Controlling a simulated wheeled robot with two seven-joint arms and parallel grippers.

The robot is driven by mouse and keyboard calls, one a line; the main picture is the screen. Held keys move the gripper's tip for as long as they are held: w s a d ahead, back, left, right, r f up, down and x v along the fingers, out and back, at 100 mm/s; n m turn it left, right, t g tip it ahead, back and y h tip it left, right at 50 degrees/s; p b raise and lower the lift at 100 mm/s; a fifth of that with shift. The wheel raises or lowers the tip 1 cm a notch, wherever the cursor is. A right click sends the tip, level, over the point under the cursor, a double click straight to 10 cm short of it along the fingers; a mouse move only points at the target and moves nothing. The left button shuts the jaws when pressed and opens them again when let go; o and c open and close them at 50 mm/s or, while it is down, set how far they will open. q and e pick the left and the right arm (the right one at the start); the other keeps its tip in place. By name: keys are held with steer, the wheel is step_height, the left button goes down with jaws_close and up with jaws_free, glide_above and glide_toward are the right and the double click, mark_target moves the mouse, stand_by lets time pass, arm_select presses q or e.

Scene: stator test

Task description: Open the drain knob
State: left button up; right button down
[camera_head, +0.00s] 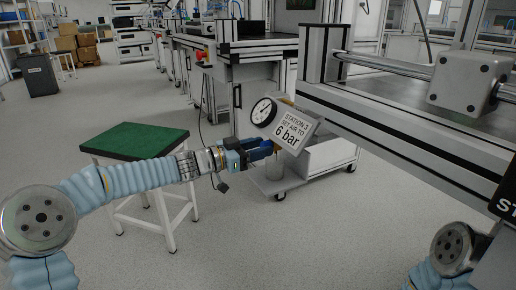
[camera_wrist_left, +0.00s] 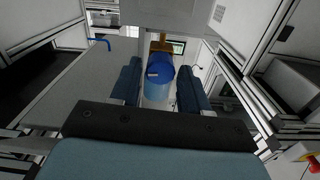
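A blue round knob-like part (camera_wrist_left: 159,72) with a small white mark shows in the left wrist view, with a lighter translucent blue cylinder below it in the picture. A brass-coloured part (camera_wrist_left: 160,47) is behind it. My left gripper (camera_wrist_left: 159,88) is open, one finger on each side of the blue part, with narrow gaps; contact is not clear. In the head view my left gripper (camera_head: 264,149) is just below the pressure gauge (camera_head: 263,111) and the "6 bar" sign (camera_head: 292,130). The drain knob cannot be singled out there. My right gripper is out of view.
A bench with a metal frame (camera_head: 400,130) fills the right side. Open floor lies in front.

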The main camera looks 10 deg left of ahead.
arm_select(q)
steer(key=c, duration=0.7)
steer(key=shift+n, duration=0.3)
steer(key=shift+a+n, duration=0.1)
steer(key=shift+n, duration=3)
steer(key=shift+w, duration=0.1)
steer(key=o, duration=1)
steer(key=shift+a, duration=0.1)
steer(key=v, duration=1.3)
steer(key=shift+s+a, duration=0.25)
steer(key=shift+s, duration=0.05)
